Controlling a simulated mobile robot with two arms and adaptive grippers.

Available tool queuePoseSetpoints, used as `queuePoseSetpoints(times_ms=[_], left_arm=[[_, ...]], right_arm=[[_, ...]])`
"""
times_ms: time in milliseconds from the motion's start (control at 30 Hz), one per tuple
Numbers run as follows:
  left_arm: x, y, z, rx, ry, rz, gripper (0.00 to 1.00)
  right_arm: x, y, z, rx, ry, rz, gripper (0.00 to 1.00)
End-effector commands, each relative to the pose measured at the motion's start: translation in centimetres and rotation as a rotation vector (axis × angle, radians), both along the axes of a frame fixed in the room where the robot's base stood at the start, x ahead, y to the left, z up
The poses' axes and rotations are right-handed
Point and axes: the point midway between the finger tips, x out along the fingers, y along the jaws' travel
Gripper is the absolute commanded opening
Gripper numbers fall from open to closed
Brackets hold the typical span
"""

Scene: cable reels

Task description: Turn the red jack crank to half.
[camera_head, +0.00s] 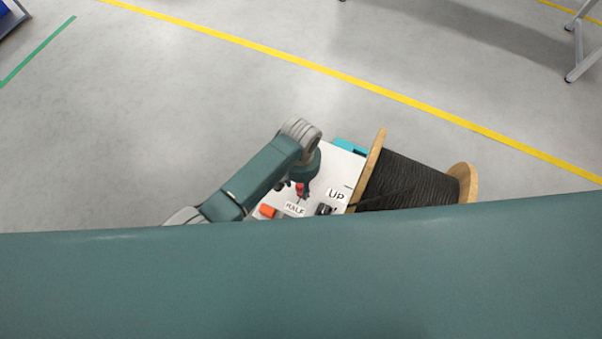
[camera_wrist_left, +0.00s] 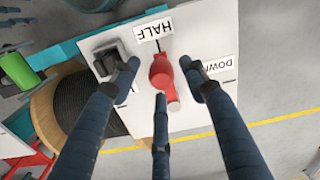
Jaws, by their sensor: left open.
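The red jack crank (camera_wrist_left: 161,70) stands on a white panel (camera_wrist_left: 203,30). In the left wrist view it has a paler red end (camera_wrist_left: 173,103) toward the bottom of the picture. The HALF label (camera_wrist_left: 154,30) is above the crank and the DOWN label (camera_wrist_left: 215,65) is to its right. My left gripper (camera_wrist_left: 160,78) is open, with its fingers spread around the crank; I cannot tell whether they touch it. In the head view the crank (camera_head: 302,192) shows partly under my left gripper (camera_head: 300,187), near the UP label (camera_head: 336,195). My right gripper is not in view.
A wooden reel with black cable (camera_head: 410,180) stands right beside the panel. A black part (camera_wrist_left: 110,58) sits on the panel left of the crank, and an orange part (camera_head: 267,211) shows at its near edge. Open grey floor (camera_head: 150,110) lies beyond.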

Motion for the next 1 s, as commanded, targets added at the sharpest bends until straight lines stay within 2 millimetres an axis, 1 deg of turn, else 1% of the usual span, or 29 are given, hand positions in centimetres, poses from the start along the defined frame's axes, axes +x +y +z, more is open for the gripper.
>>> queuePoseSetpoints(times_ms=[33, 200, 300, 400, 600, 1000], left_arm=[[0.1, -0.2, 1.2, -0.004, -0.003, -0.001, 0.44], [0.0, -0.1, 4.8, -0.003, -0.001, -0.001, 0.44], [-0.1, -0.1, 6.5, -0.002, 0.001, -0.001, 0.44], [-0.1, -0.1, 7.7, -0.001, 0.0, -0.002, 0.44], [-0.2, -0.1, 8.6, 0.001, 0.002, -0.002, 0.44], [-0.2, -0.1, 8.6, 0.001, 0.002, -0.001, 0.44]], right_arm=[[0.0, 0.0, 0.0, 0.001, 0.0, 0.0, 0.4], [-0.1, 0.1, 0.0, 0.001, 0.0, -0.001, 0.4], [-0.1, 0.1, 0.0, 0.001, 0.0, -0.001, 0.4], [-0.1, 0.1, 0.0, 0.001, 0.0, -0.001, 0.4], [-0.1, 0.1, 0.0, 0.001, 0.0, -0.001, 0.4], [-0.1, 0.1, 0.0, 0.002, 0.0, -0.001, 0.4]])
